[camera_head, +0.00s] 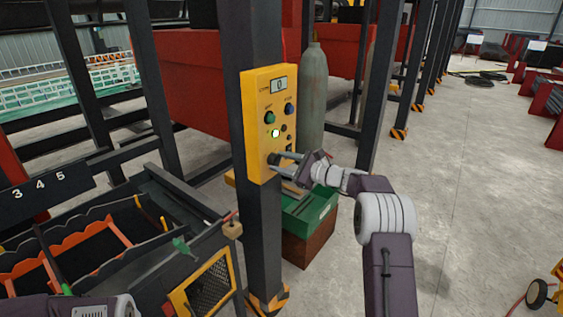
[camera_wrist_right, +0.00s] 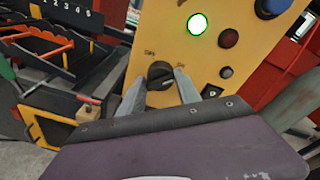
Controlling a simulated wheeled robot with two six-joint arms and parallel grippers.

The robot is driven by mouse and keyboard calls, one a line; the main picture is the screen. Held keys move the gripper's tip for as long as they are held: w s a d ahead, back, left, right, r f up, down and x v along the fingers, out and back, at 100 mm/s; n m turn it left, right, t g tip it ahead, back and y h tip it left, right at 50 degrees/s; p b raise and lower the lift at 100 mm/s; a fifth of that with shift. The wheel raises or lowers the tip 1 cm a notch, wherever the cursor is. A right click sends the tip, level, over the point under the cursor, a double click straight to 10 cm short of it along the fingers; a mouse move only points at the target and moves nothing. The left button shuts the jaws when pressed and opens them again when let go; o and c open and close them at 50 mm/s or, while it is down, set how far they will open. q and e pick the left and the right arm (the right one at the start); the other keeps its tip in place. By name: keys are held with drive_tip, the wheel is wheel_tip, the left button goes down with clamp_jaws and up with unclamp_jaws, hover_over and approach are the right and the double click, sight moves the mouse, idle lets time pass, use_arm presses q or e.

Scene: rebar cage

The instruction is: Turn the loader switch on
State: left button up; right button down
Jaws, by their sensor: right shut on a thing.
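The yellow control panel (camera_head: 256,100) is fixed to a dark upright post. The loader switch, a black rotary knob (camera_wrist_right: 160,75), sits low on the panel, with small labels at its upper left and right that I cannot read surely. My right gripper (camera_head: 274,164) reaches the panel from the right. In the right wrist view its two fingers stand on either side of the knob, shut on it. The knob's exact setting is hard to tell. A lamp above it (camera_wrist_right: 197,24) glows green-white. Only part of my left arm shows at the bottom left; its gripper is out of view.
A green button (camera_head: 269,117), a blue button (camera_head: 289,109) and a small display (camera_head: 278,85) are on the panel. A black bin rack (camera_head: 180,200) stands at left. A grey gas cylinder (camera_head: 313,95) and a green box (camera_head: 308,212) stand behind the post.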

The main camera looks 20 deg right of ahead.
drive_tip(key=shift+d+r, duration=0.1)
drive_tip(key=shift+r, duration=0.15)
drive_tip(key=c, duration=0.9)
unclamp_jaws()
drive_tip(key=shift+w, duration=0.1)
drive_tip(key=shift+f, duration=0.15)
drive_tip(key=b+v, duration=0.2)
drive_tip(key=v, duration=0.7)
